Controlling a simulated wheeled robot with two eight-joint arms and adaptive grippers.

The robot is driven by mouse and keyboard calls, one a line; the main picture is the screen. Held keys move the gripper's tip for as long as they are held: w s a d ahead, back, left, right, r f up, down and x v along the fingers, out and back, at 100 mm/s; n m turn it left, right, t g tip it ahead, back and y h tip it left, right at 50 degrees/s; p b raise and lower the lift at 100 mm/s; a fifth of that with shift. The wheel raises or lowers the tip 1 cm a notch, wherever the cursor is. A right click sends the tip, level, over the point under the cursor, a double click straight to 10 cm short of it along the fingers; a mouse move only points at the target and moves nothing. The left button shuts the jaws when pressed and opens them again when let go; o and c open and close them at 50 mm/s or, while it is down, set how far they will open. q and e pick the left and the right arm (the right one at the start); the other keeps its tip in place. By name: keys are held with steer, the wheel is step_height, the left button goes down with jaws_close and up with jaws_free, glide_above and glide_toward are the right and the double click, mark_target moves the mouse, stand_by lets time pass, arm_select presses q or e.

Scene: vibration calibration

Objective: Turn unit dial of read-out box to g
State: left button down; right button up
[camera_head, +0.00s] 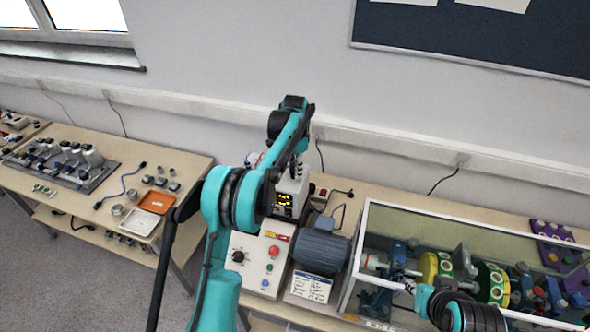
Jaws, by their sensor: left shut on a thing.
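The read-out box (283,206) stands on the bench near the middle, with a lit yellow display (284,199) on its front. My left arm reaches up and over in front of it. My left gripper (294,168) points down at the upper part of the box, partly hidden by my own arm. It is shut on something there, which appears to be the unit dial. The dial and its markings are hidden, so its setting cannot be read. Part of my right arm shows at the lower right; its fingertips cannot be made out.
A control panel (245,270) with a black knob and coloured buttons stands in front of the box. A blue-grey motor (322,246) is to its right, then a clear-walled case (362,225) with rotor parts. A side table (190,164) with trays is at left.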

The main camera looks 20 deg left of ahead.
arm_select(q)
steer(key=c, duration=1.3)
jaws_free()
steer(key=shift+o, duration=0.2)
step_height(320, 180, up, 12)
